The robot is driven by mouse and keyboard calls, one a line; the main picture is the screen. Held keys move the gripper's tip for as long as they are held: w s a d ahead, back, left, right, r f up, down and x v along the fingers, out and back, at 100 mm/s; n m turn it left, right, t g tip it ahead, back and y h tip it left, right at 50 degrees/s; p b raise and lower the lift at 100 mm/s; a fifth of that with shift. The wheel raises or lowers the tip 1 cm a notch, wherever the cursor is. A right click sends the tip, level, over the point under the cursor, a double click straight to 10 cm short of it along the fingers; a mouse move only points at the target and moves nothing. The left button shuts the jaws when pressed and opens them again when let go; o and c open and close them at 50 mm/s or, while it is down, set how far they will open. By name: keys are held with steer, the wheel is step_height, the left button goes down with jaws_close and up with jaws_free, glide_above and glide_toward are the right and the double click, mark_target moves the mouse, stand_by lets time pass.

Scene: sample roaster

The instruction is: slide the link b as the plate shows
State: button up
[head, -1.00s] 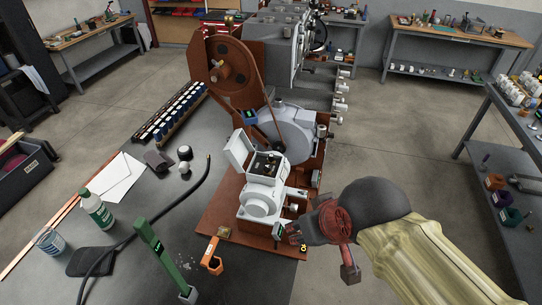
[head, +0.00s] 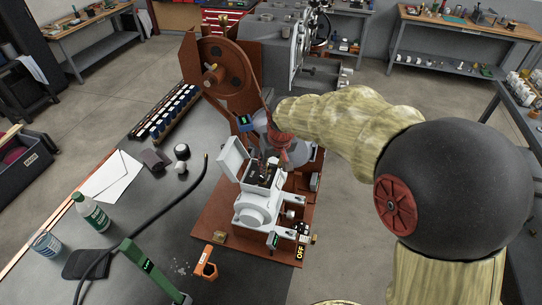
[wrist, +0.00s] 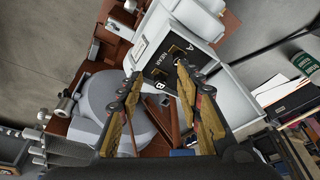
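The white box (head: 256,208) stands on the reddish-brown base of the machine with its lid (head: 232,158) raised. A black panel (head: 256,173) lies in its open top. In the wrist view the black panel (wrist: 168,58) carries the letters A and B and the word NEAR. I cannot make out link b itself as a separate part. My gripper (head: 270,160) hangs over the open box. In the wrist view my gripper (wrist: 159,70) has its two fingers apart, with nothing between them, and the panel lies beyond the tips. Whether a fingertip touches anything is unclear.
A brown wheel guard (head: 225,70) rises behind the box. An OFF label (head: 299,252) is at the base's front right. An orange part (head: 205,262), a green bar (head: 150,268), a black hose (head: 170,205) and a bottle (head: 92,212) are on the grey table.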

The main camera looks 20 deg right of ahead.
steer(key=shift+t, duration=0.4)
steer(key=w+f+b, duration=0.1)
steer(key=w+f, duration=0.4)
steer(key=shift+f, duration=0.15)
steer(key=shift+c, duration=0.6)
steer(key=c, duration=0.8)
